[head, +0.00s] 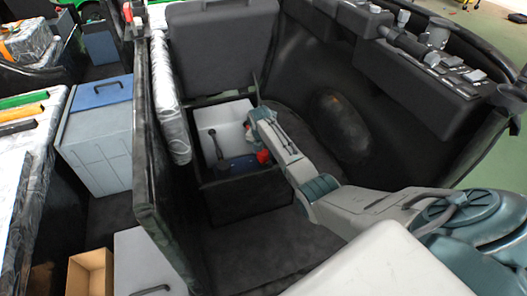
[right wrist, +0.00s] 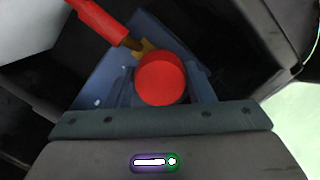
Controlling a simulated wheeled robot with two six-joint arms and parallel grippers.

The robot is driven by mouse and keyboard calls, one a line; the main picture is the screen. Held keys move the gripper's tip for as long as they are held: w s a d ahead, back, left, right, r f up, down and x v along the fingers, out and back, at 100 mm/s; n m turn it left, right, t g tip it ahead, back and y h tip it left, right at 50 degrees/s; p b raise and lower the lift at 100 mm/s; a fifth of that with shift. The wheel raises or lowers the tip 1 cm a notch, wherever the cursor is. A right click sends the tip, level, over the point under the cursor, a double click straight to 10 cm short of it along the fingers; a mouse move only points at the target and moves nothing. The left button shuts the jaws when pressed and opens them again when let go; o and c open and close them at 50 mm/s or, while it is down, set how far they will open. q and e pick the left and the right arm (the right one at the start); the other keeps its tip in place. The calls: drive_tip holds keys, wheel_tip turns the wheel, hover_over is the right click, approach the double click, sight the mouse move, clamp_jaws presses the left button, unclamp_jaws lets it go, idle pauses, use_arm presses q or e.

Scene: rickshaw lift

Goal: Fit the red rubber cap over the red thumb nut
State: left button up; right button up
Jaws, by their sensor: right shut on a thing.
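The red rubber cap (right wrist: 160,79) shows in the right wrist view as a round red piece between the fingers of my right gripper (right wrist: 162,92). The gripper is shut on it. In the head view my right gripper (head: 259,146) reaches down into the open box, with a small patch of red (head: 263,157) beside its fingers. The red thumb nut cannot be made out; the cap and gripper may hide it. I cannot tell whether the cap touches anything below. My left gripper is not in view.
A red sleeve (right wrist: 100,20) with a brass-coloured end lies just beyond the cap. A dark blue block (head: 236,166) and a white container (head: 222,122) sit in the open box (head: 247,192). Its raised lid (head: 222,50) stands behind. A dark panel (head: 160,160) is at left.

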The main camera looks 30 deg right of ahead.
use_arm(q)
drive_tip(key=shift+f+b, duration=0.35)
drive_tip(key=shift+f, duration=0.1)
use_arm(e)
drive_tip(key=shift+f, duration=0.7)
drive_tip(key=o, duration=1)
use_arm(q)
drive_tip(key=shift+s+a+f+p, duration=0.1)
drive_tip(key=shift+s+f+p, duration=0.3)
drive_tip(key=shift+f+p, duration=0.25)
use_arm(e)
drive_tip(key=r, duration=0.3)
drive_tip(key=a+r, duration=0.1)
drive_tip(key=r, duration=0.3)
drive_tip(key=s+r, duration=0.1)
drive_tip(key=r, duration=0.2)
drive_tip(key=shift+a+r, duration=0.2)
drive_tip(key=shift+r, duration=0.2)
